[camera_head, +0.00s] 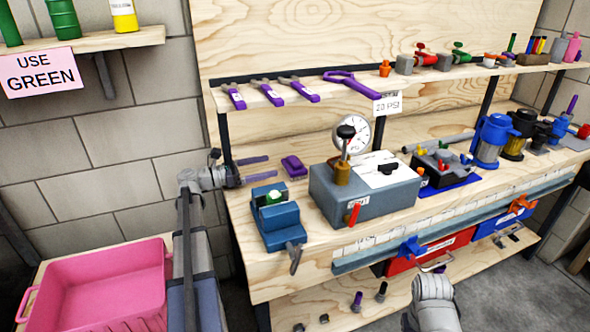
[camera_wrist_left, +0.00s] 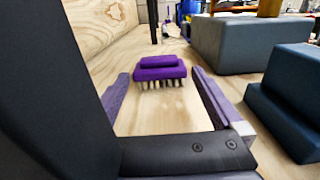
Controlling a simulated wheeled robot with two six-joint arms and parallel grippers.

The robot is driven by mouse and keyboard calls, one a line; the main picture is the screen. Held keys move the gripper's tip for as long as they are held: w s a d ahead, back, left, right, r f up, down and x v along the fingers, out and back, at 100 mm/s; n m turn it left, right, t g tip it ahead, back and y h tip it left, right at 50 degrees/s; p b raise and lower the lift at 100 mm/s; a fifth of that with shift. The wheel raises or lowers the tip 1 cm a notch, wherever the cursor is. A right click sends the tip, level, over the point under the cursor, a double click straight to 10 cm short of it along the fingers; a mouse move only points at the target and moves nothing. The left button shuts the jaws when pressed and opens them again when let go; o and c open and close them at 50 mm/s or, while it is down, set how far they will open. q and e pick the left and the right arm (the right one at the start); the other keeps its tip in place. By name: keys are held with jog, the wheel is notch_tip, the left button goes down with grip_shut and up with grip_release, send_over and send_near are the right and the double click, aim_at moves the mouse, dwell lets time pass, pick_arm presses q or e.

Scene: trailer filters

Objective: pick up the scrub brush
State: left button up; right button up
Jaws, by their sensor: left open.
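The scrub brush (camera_head: 294,167) has a purple body and lies on the wooden bench top near its left end. In the left wrist view the brush (camera_wrist_left: 160,72) shows pale bristles facing down. My left gripper (camera_head: 272,167) comes in from the left, just short of the brush, with its purple fingers spread. In the wrist view the brush appears straight ahead, between the two fingertips, and the space between the fingers is empty. My right gripper is not in view; only a grey part of my right arm shows at the bottom.
A blue block-like fixture (camera_head: 278,215) stands in front of the brush. A grey box with a gauge (camera_head: 366,190) stands to the right. A shelf (camera_head: 300,98) with purple-handled tools hangs above. A pink bin (camera_head: 98,285) sits lower left.

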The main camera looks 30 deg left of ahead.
aim_at(298, 160)
pick_arm(q)
jog(key=x, duration=0.6)
jog(key=shift+w+d, duration=0.15)
jog(key=shift+w, duration=0.05)
jog(key=shift+x, duration=2.6)
jog(key=shift+f, duration=0.15)
jog(key=c, duration=1.1)
jog(key=shift+c, duration=0.2)
notch_tip(298, 160, up, 10)
jog(key=p, duration=0.9)
jog(key=shift+p, duration=0.35)
